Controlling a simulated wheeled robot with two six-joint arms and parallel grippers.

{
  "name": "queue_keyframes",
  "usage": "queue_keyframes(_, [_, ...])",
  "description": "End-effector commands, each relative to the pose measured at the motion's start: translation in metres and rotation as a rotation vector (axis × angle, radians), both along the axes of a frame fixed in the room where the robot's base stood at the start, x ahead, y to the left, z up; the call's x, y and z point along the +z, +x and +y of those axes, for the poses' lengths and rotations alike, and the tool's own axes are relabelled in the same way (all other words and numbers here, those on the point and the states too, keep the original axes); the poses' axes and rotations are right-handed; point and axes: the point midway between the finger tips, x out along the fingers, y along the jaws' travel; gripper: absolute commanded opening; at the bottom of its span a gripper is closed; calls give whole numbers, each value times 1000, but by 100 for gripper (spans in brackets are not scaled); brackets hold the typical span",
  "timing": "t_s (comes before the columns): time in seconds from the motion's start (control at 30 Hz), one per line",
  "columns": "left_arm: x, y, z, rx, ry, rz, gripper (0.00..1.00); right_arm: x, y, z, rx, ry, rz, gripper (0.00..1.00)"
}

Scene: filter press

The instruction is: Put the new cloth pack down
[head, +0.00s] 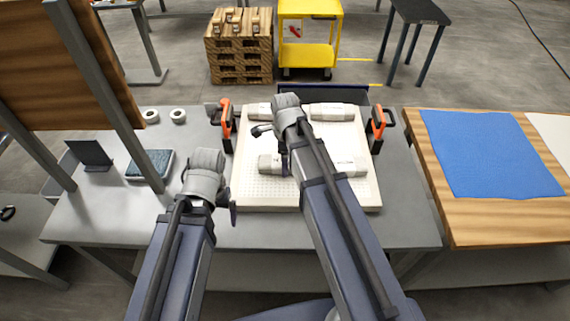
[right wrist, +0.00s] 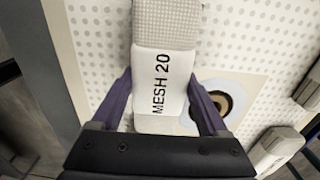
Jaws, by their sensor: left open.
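A cloth pack (head: 352,166), pale with a grey woven part, lies along the near half of the white perforated plate (head: 245,196), partly hidden by my right arm. In the right wrist view it reads "MESH 20" (right wrist: 165,80). My right gripper (head: 284,165) has its fingers on both long sides of it in the right wrist view (right wrist: 160,85), and they look closed against it. The pack is low over the plate; I cannot tell whether it touches. Two similar packs (head: 258,112) (head: 338,111) lie along the plate's far edge. My left gripper (head: 231,203) is open and empty, left of the plate.
Orange clamps (head: 227,122) (head: 378,125) flank the plate. The grey table (head: 110,215) also holds two white rings and a grey-green pad (head: 149,164). A wooden table with a blue cloth (head: 488,152) stands right. A slanted wooden board (head: 60,65) rises at left.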

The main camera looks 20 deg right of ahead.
Motion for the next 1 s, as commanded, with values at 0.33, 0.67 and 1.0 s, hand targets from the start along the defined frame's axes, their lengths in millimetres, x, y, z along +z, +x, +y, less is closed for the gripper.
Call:
queue_keyframes(0.33, [0, 0, 0, 0, 0, 0, 100, 0, 0, 0, 0, 0, 0, 29])
queue_keyframes(0.67, [0, 0, 0, 0, 0, 0, 100, 0, 0, 0, 0, 0, 0, 17])
queue_keyframes(1.0, [22, 0, 0, 0, 0, 0, 100, 22, 0, 0, 0, 0, 0, 17])
